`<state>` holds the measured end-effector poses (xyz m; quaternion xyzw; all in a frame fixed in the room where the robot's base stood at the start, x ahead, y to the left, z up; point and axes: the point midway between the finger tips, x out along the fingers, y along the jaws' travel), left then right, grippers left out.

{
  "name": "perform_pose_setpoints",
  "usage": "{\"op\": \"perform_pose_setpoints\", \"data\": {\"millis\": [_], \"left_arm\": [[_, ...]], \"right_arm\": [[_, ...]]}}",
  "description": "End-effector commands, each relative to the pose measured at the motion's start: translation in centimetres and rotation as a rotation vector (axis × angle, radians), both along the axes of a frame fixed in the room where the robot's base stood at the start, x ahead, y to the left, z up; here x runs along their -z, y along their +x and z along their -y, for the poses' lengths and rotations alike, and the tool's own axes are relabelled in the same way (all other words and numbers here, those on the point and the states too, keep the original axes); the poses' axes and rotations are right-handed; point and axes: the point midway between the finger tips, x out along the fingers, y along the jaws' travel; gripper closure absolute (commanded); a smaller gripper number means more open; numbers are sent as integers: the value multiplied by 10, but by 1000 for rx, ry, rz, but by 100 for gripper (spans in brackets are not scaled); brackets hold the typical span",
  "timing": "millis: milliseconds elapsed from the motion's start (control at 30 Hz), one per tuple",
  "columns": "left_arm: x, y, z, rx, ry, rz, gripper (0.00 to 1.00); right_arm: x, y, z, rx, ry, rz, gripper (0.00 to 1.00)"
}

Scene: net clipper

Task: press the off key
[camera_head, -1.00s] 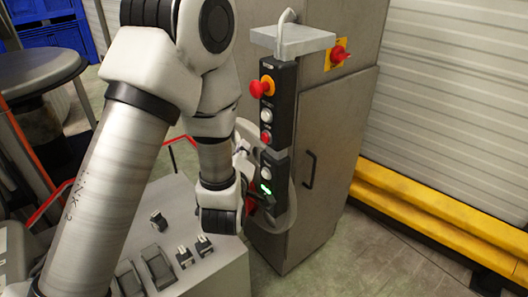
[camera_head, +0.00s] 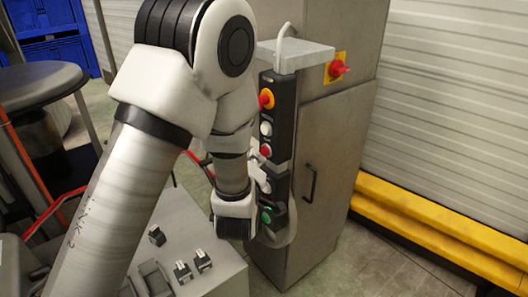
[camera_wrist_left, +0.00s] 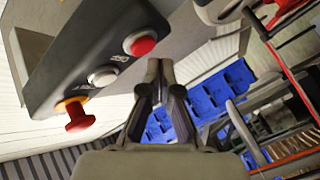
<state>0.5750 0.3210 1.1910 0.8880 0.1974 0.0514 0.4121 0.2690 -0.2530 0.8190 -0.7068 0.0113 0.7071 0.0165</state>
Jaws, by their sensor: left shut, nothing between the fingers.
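A tall black control box (camera_head: 283,140) carries a column of buttons. From the top these are a red mushroom knob on an orange collar (camera_head: 266,98), a white button (camera_head: 265,128), a red button (camera_head: 265,150), another white button (camera_head: 265,187) and a green one (camera_head: 266,217). The wrist view shows the red button (camera_wrist_left: 142,44), white button (camera_wrist_left: 103,77) and red knob (camera_wrist_left: 80,116). My left gripper (camera_wrist_left: 160,68) is shut and empty, its tips appearing just beside the red button. Contact cannot be told. In the head view my arm mostly hides it. Button labels are unreadable.
The box hangs on a grey cabinet (camera_head: 335,140) under a small shelf (camera_head: 296,56). A red switch (camera_head: 337,68) sits on the cabinet. A grey console (camera_head: 205,275) stands below my arm. Blue crates (camera_head: 58,50) are behind.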

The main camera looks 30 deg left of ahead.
Motion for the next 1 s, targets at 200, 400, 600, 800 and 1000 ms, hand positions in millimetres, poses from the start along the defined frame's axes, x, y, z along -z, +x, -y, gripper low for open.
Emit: {"op": "perform_pose_setpoints", "data": {"millis": [200, 400, 600, 800, 1000], "left_arm": [[0, 0, 0, 0, 0, 0, 100], [0, 0, 0, 0, 0, 0, 100], [0, 0, 0, 0, 0, 0, 100], [0, 2, 1, 1, 0, 1, 100], [0, 8, 3, 0, 1, 1, 100]], "right_arm": [[0, 0, 0, 0, 0, 0, 60], [0, 0, 0, 0, 0, 0, 60], [0, 0, 0, 0, 0, 0, 60], [1, 0, 0, 0, 0, 0, 60], [2, 0, 0, 0, 0, 0, 60]]}}
